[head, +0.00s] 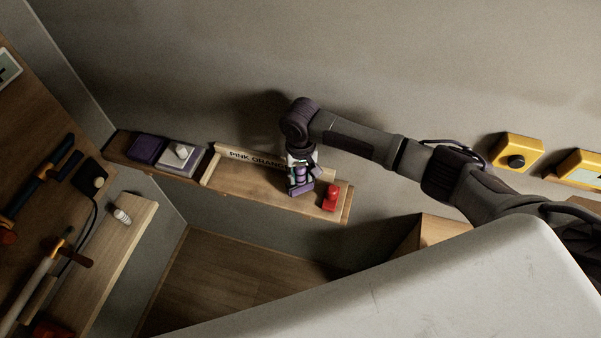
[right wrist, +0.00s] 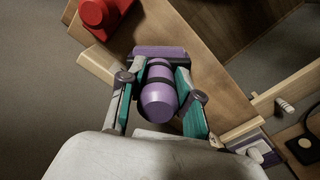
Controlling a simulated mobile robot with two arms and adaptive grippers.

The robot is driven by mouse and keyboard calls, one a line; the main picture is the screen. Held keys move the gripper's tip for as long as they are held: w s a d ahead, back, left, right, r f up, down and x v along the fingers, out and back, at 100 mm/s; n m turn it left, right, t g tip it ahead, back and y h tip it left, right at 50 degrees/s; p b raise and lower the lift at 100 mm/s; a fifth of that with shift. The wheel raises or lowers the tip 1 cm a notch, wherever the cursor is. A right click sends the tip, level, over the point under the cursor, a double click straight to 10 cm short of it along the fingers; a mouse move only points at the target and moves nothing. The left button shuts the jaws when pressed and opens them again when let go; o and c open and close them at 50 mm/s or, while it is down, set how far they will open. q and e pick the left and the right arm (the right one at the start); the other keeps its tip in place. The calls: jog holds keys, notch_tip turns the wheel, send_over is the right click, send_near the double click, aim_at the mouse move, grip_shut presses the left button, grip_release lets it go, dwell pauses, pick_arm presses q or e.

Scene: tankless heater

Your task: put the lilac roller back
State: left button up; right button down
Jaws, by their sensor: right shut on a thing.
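The lilac roller (right wrist: 158,100) is a rounded purple cylinder with a dark band, between the teal-lined fingers of my right gripper (right wrist: 160,88). The gripper (head: 302,172) is shut on it, low over the wooden shelf (head: 240,187). A purple block (right wrist: 158,53) shows just beyond the roller in the right wrist view. I cannot tell whether the roller touches this block or is joined to it. The fingers hide much of the roller in the head view. My left gripper is not in view.
A red piece (head: 331,197) sits near the shelf's right end. A purple box (head: 148,148) and a white switch (head: 181,152) stand left. Tools (head: 40,180) hang at far left.

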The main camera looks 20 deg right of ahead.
jog(key=shift+f, duration=0.45)
jog(key=c, duration=0.7)
grip_release()
notch_tip(320, 180, up, 12)
dwell(0.3)
